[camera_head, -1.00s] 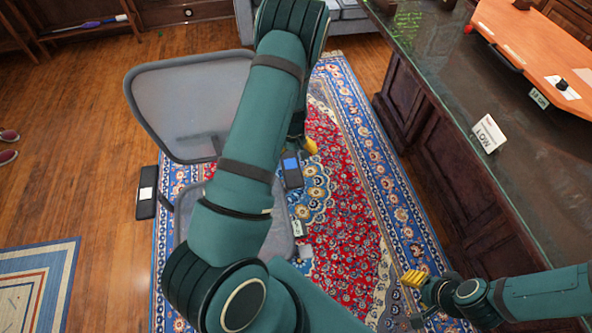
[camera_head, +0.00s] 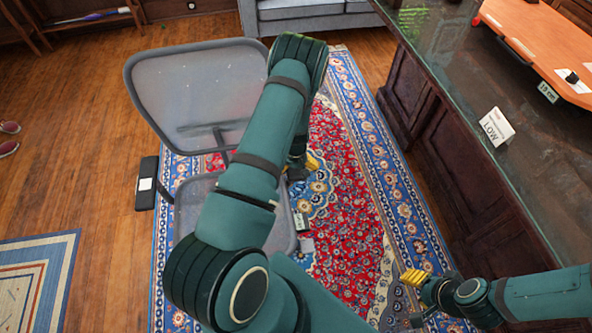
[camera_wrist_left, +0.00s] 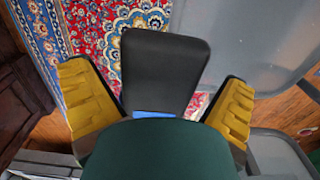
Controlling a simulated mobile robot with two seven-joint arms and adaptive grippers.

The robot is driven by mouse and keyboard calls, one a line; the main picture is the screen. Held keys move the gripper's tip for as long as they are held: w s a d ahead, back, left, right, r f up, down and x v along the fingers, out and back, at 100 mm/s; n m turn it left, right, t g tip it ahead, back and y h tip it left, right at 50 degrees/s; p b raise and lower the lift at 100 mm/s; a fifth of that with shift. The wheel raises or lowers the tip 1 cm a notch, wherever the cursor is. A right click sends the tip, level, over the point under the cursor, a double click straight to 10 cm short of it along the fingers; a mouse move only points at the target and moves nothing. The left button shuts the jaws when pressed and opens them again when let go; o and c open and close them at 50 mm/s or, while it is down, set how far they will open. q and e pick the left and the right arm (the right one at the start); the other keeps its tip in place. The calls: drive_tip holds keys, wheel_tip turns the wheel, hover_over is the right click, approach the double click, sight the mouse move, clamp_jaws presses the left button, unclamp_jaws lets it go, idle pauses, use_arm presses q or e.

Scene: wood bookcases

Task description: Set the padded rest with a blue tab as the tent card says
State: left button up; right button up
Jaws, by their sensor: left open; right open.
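The padded rest (camera_wrist_left: 165,65) is a black pad with a blue tab (camera_wrist_left: 153,114) at its near end in the left wrist view. My left gripper (camera_wrist_left: 157,90) is open, with a yellow finger on either side of the pad. Gaps show between the fingers and the pad. In the head view my left gripper (camera_head: 310,164) is over the right side of the grey mesh chair (camera_head: 190,95), and it and my arm hide that rest. The tent card (camera_head: 495,127) on the counter reads LOW. My right gripper (camera_head: 414,279) is open and empty beside the counter.
Another black rest (camera_head: 146,184) with a white label is on the chair's left. A small tag (camera_head: 301,221) is by the seat's right edge.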

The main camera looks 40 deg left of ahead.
use_arm(q)
drive_tip(key=c, duration=1.2)
wheel_tip(320, 180, down, 7)
drive_tip(key=b, duration=0.5)
drive_tip(key=shift+r, duration=0.2)
drive_tip(key=shift+c, duration=0.2)
drive_tip(key=shift+r, duration=0.1)
drive_tip(key=o, duration=1.2)
drive_tip(key=shift+o, duration=0.2)
drive_tip(key=shift+r, duration=0.1)
